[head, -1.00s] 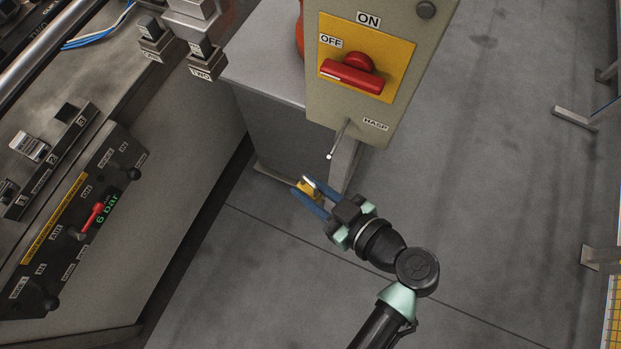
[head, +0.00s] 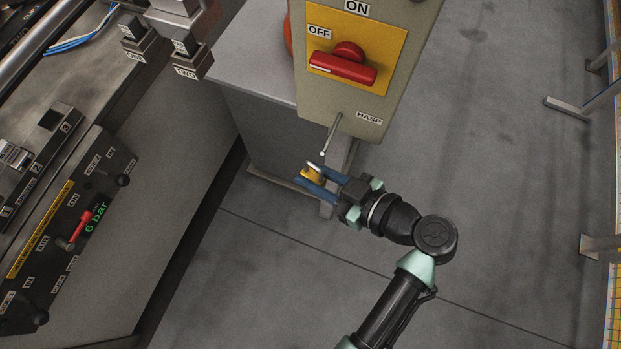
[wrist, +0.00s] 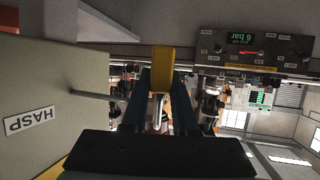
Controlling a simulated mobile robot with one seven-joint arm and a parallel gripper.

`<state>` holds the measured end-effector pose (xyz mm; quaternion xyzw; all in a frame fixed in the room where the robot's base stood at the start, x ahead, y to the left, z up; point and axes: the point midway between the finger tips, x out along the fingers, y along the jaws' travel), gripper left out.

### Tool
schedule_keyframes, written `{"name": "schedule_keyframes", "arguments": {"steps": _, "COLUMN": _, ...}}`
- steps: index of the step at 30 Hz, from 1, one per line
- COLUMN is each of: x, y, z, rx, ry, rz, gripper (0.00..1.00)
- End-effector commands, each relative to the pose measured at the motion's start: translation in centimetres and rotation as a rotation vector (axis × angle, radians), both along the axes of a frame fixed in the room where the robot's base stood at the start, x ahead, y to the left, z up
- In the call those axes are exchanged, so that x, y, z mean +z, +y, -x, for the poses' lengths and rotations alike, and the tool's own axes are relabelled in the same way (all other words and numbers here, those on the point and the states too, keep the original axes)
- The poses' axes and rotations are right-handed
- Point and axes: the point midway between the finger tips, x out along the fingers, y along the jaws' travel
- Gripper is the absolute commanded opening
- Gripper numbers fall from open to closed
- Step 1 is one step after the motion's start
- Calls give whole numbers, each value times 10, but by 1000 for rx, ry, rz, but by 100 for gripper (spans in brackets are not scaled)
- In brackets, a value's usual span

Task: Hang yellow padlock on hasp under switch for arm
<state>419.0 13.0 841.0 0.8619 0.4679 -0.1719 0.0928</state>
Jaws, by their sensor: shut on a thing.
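The yellow padlock (head: 312,174) is held between the blue fingers of my gripper (head: 314,180), with its silver shackle pointing up. In the wrist view the padlock (wrist: 163,70) sits between the two fingertips. The hasp (head: 330,137) is a thin metal rod sticking out from the lower end of the switch box, beside its HASP label (head: 369,117). In the head view the padlock shows just below the rod's tip, apart from it in the picture. The hasp rod also shows in the wrist view (wrist: 92,95), left of the padlock. The red switch (head: 343,66) lies crosswise, its end near OFF.
The beige switch box (head: 418,22) stands above a grey cabinet (head: 250,83). At the left is a machine panel with a red lever (head: 80,229) and a "6 bar" display (head: 96,217). Open floor lies right of my arm, with fence posts (head: 583,113) beyond.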

Motion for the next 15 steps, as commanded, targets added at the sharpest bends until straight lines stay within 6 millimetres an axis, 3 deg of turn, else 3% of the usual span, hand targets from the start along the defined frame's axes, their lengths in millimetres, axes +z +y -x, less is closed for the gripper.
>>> {"name": "schedule_keyframes", "arguments": {"steps": 15, "x": -3, "y": -10, "z": -30, "rx": -1, "ry": -2, "rz": 0, "gripper": 0}}
